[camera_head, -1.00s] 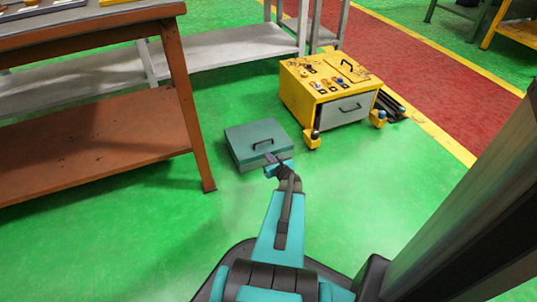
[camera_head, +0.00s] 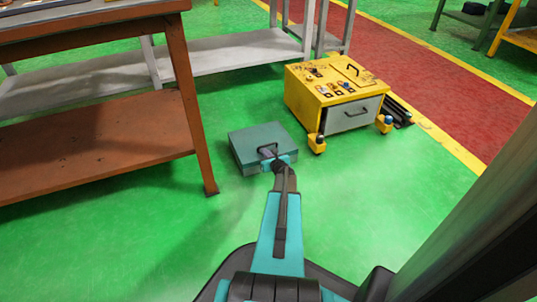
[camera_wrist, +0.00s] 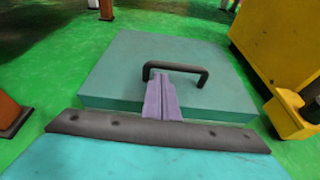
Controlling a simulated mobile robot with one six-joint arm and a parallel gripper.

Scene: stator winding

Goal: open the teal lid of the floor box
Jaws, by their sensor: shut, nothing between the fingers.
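The floor box is low and square, and its teal lid (camera_head: 254,138) lies flat and closed on top. The lid also shows in the wrist view (camera_wrist: 125,70), with a dark bar handle (camera_wrist: 190,67) standing up from it. My gripper (camera_wrist: 163,82) is shut and empty, its purple fingers together. In the wrist view the fingertips reach the left part of the handle and overlap the space below its bar. I cannot tell whether they touch the handle. In the head view my gripper (camera_head: 267,151) is over the near part of the lid and covers part of the handle.
A yellow wheeled cabinet (camera_head: 301,97) with a grey drawer stands close to the right of the box. A brown workbench (camera_head: 188,110) is at the left, its leg near the box.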

